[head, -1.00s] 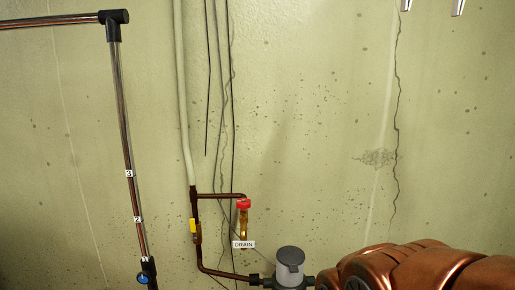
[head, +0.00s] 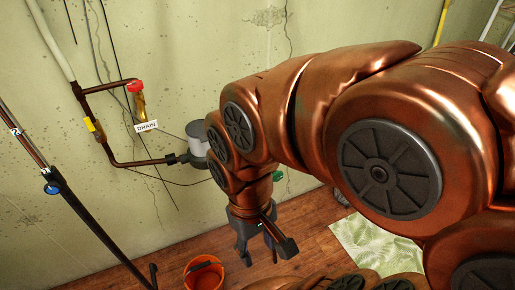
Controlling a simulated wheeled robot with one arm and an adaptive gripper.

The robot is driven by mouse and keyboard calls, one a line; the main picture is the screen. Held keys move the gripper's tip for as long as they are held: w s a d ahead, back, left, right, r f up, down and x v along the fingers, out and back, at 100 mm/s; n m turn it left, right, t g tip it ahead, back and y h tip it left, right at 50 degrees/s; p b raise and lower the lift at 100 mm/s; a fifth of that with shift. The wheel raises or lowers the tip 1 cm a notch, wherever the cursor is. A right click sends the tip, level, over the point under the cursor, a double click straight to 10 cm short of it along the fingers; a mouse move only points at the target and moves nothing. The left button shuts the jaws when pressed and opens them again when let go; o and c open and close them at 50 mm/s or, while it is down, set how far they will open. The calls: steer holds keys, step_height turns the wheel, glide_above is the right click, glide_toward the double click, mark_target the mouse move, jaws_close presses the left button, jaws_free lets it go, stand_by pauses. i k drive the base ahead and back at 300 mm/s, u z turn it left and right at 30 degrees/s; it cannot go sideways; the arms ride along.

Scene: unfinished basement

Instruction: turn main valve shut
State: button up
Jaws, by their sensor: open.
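Copper pipework runs down the wall in the head view. A valve with a yellow handle (head: 90,125) sits on the vertical pipe. A red-topped valve (head: 135,86) hangs on a side branch above a DRAIN label (head: 147,126). A blue handle (head: 52,188) is on the separate pipe at far left. No label shows which one is the main valve. A green thing (head: 278,175) is mostly hidden behind my arm. My gripper (head: 266,252) points down, open and empty, right of and below the valves and apart from them.
A grey meter-like body (head: 198,143) is on the low pipe, partly behind my arm. An orange bucket (head: 204,275) stands on the wooden floor. A pale patterned sheet (head: 375,248) lies at right. The wall between the left pipes is clear.

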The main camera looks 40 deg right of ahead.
mark_target(278, 175)
steer(key=k, duration=1.25)
steer(key=u, duration=0.25)
steer(key=i, duration=0.85)
